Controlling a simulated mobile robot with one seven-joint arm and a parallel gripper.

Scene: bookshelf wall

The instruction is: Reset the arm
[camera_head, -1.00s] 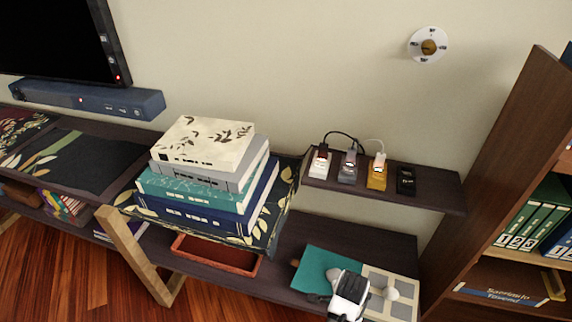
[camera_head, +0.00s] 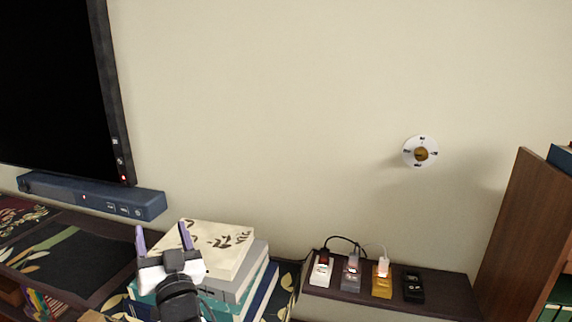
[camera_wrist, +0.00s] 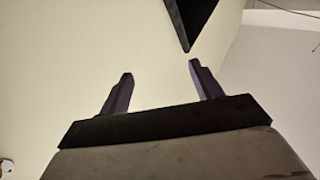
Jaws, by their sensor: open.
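My gripper (camera_head: 163,238) is raised in front of the stacked books at the lower left of the head view. Its two purple-grey fingers point up and stand apart, with nothing between them. In the wrist view my gripper (camera_wrist: 158,90) shows the same two spread fingers, with pale wall and a dark panel corner beyond them. The dark mount below the fingers hides the lower part of that view.
Stacked books (camera_head: 238,262) stand behind and right of my gripper. A TV (camera_head: 60,90) and a blue soundbar (camera_head: 90,196) are at left. A small shelf (camera_head: 440,298) holds several small devices. A round dial (camera_head: 420,151) is on the wall. A bookcase (camera_head: 520,235) stands at right.

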